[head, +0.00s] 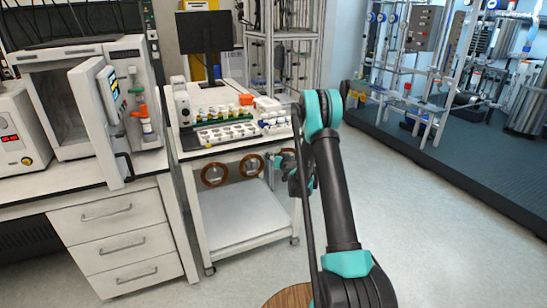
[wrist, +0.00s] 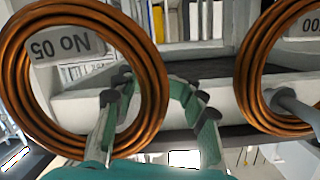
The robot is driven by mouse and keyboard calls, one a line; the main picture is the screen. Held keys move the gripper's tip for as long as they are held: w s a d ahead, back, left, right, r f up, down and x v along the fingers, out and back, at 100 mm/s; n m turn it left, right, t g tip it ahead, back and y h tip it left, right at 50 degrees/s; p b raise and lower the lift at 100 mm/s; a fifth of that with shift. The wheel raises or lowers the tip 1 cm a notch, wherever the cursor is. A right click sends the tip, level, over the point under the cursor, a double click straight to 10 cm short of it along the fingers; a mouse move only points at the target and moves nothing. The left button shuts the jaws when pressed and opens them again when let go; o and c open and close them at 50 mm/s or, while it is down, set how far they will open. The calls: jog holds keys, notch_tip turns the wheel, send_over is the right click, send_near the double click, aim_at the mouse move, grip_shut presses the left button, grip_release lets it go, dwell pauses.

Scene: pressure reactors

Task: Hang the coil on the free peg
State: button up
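In the wrist view a copper-brown coil (wrist: 152,105) with an upside-down tag reading "No 05" is close on the left. My gripper (wrist: 150,85) is open, with one finger over the coil's opening and the other outside its right side. The rim shows between the fingers, with gaps on both sides. Whatever supports this coil is hidden. A second coil (wrist: 248,70) is at the right, with a grey peg (wrist: 297,107) in its opening. In the head view two coils (head: 203,174) (head: 240,167) hang at the cart's front. My gripper (head: 287,165) is right of them, partly hidden by my arm.
The white cart (head: 240,215) carries racks of vials (head: 226,133) and a monitor (head: 205,33) stands behind. A bench with drawers (head: 118,245) and an open-doored oven (head: 75,90) is at the left. The floor (head: 420,230) at the right is clear.

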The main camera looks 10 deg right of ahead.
jog(key=shift+o, duration=1.1)
jog(key=s+r+n+g, duration=0.1)
jog(key=s+r+g, duration=0.3)
jog(key=s, duration=1)
jog(key=s+r+n+g, duration=0.1)
jog(key=s+r, duration=0.4)
jog(key=s, duration=1)
jog(key=s+d+f+m+g+h, duration=0.1)
jog(key=s+d+f+g+h, duration=0.1)
jog(key=s, duration=1.2)
jog(key=s+d+f+m+g+h, duration=0.1)
jog(key=s+d+f+g+h, duration=0.1)
jog(key=s, duration=1.2)
jog(key=shift+s+d+g+h, duration=0.4)
jog(key=shift+d+g, duration=0.4)
jog(key=shift+d, duration=0.25)
